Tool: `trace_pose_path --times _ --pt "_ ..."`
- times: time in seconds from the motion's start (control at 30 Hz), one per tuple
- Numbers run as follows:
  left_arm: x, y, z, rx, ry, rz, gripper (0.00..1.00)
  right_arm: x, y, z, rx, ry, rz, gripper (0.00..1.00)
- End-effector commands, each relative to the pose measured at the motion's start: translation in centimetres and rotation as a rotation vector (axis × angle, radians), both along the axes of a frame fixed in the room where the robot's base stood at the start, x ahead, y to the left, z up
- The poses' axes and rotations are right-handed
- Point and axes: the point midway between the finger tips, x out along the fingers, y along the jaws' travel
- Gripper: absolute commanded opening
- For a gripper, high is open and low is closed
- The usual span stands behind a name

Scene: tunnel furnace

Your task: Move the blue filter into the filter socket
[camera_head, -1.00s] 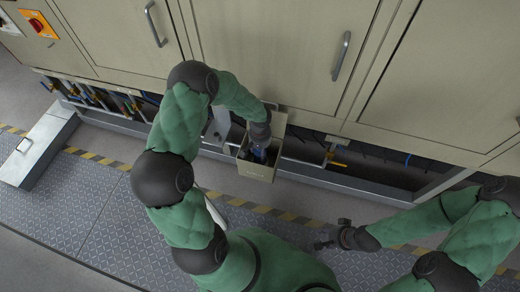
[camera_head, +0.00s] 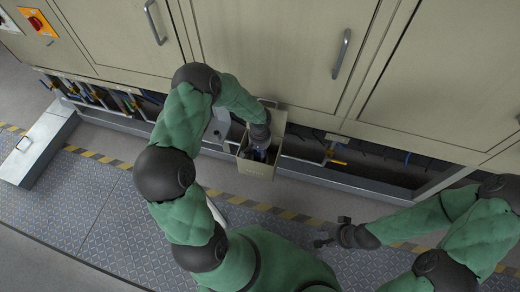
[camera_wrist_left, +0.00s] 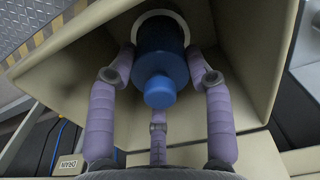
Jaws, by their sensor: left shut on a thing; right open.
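The blue filter (camera_wrist_left: 160,62) shows in the left wrist view as a blue cylinder with a narrower round knob towards the camera. My left gripper (camera_head: 257,152) reaches down into a beige open-topped box (camera_head: 256,170) at the cabinet front. In the left wrist view its purple-grey fingers (camera_wrist_left: 160,50) are shut around the filter. A white ring (camera_wrist_left: 161,14), which looks like the filter socket, surrounds the filter's far end. How deep the filter sits in it is hidden. My right gripper (camera_head: 331,238) is open and empty over the walkway, apart from the box.
Beige cabinet doors with grey handles (camera_head: 341,54) stand behind the box. Pipes and valves (camera_head: 95,95) fill the low opening below them. A grey metal cover (camera_head: 38,148) lies at the left. The patterned walkway (camera_head: 85,205) in front is mostly clear.

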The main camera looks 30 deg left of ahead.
Motion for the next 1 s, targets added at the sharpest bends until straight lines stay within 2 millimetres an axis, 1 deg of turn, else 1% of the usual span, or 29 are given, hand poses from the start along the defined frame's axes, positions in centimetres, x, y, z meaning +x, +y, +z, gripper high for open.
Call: trace_pose_path --times 0.37,0.7,0.9,0.93,0.97,1.0 --pt "0.03 0.03 -0.18 0.000 -0.001 0.000 0.00 0.00 0.00 0.01 0.000 0.000 0.000 0.41" --pt "0.05 0.06 -1.03 0.000 -0.001 -0.001 0.00 0.00 0.00 0.00 0.000 0.000 0.000 0.41" --pt "0.06 0.06 -1.05 0.000 -0.001 -0.001 0.00 0.00 0.00 0.00 0.000 0.000 0.000 0.41" --pt "0.07 0.06 -1.04 0.000 -0.001 -0.001 0.57 0.00 0.00 0.01 0.000 0.000 0.000 0.41" --pt "0.07 0.06 -1.04 0.000 -0.001 -0.001 0.65 0.00 0.00 0.00 0.000 0.000 0.000 0.41" --pt "0.08 0.05 -1.04 0.000 -0.001 -0.001 0.77 0.00 0.00 0.00 0.000 0.000 0.000 0.41"
